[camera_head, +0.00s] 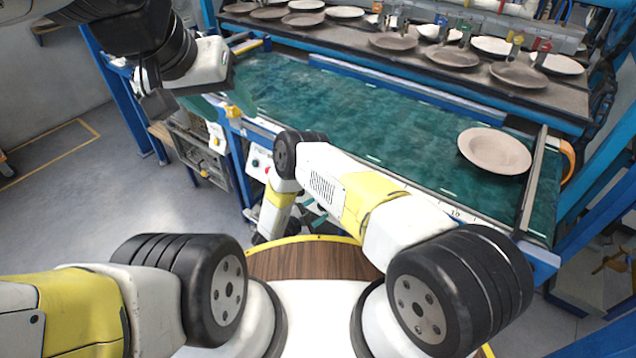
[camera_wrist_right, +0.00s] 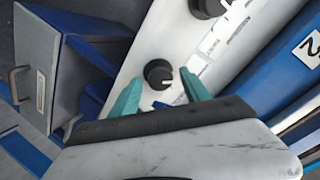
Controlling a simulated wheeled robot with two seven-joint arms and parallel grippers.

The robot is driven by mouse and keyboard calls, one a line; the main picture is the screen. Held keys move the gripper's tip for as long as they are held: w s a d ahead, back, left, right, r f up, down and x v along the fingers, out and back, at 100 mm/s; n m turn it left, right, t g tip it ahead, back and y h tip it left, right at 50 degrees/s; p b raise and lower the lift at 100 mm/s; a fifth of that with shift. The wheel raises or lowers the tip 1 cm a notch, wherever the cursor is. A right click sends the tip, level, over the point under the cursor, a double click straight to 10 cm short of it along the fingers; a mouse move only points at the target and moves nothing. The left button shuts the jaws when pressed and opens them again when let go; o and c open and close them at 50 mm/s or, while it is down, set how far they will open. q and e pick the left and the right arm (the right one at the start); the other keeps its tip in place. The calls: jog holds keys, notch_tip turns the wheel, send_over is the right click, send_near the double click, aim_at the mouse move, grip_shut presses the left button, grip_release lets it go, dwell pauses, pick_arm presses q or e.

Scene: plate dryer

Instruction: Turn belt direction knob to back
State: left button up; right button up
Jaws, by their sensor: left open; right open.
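In the right wrist view a round black knob (camera_wrist_right: 158,74) with a pale pointer mark toward the right sits on a white panel (camera_wrist_right: 130,58). The teal fingertips of my right gripper (camera_wrist_right: 161,86) are open, one on each side of this knob; contact cannot be told. A second black knob (camera_wrist_right: 208,6) is at the top edge. I see no readable label telling which knob sets belt direction. My right gripper is mostly hidden behind my arm there.
A teal conveyor belt (camera_head: 330,105) carries one beige plate (camera_head: 494,151) at its right end. A rack (camera_head: 350,37) with several plates stands behind it. In the right wrist view a grey box with a handle (camera_wrist_right: 38,70) is left of the panel. Floor at the left is clear.

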grip_shut()
dwell(0.3)
jog(key=m+g, duration=0.1)
jog(key=m, duration=0.5)
jog(key=shift+w+a+r+g+h, duration=0.1)
jog(key=shift+w+a+g+h, duration=0.05)
jog(key=shift+g+h, duration=0.25)
jog(key=m+g, duration=0.1)
jog(key=m, duration=0.6)
jog(key=shift+w+r, duration=0.1)
jog(key=shift+g, duration=0.3)
grip_release()
